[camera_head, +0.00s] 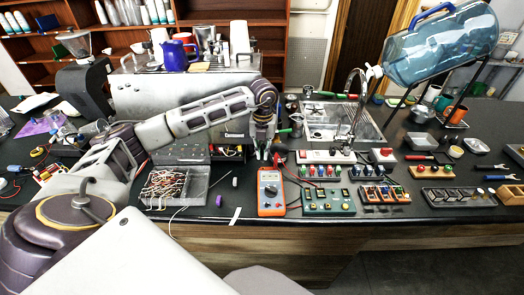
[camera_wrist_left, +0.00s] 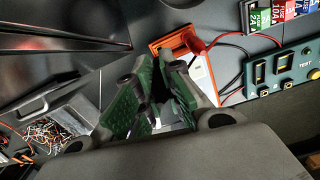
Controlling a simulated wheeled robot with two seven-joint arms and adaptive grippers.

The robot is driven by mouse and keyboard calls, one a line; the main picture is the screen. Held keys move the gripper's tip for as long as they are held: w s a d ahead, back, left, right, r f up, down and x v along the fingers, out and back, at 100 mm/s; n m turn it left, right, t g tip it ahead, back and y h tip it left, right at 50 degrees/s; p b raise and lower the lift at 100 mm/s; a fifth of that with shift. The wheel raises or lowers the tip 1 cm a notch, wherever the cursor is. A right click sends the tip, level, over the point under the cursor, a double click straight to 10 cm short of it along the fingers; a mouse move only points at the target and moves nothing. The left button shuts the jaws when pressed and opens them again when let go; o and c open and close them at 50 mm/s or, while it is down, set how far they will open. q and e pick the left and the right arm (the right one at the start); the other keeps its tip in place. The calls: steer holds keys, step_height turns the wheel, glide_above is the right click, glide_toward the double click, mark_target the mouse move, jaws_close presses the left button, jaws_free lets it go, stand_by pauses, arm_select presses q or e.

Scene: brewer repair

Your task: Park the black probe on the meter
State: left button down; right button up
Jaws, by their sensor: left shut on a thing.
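The orange meter (camera_head: 271,192) stands at the front of the dark counter, with its grey screen and dial facing up. In the left wrist view the orange meter (camera_wrist_left: 203,74) is partly hidden behind my fingers. A red probe (camera_wrist_left: 196,44) with its red lead lies at the meter's upper end. My left gripper (camera_head: 265,155) is just above and behind the top of the meter. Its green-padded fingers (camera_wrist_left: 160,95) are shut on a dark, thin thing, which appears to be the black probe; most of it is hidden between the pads. My right gripper is not in view.
A green test board (camera_head: 327,199) with a fuse row behind it stands right of the meter. A grey tray of tangled wires (camera_head: 173,187) is on the left. The sink (camera_head: 343,121) is behind. A small counter patch left of the meter is fairly clear.

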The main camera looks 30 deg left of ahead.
arm_select(q)
steer(key=shift+w+a+m, duration=0.2)
steer(key=shift+w+m, duration=0.05)
steer(key=shift+m, duration=0.05)
steer(key=shift+d, duration=0.1)
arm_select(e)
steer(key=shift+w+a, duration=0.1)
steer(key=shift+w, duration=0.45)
arm_select(q)
steer(key=shift+m, duration=0.3)
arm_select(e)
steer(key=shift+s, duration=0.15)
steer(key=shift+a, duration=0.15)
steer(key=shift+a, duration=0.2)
arm_select(q)
steer(key=shift+f, duration=0.15)
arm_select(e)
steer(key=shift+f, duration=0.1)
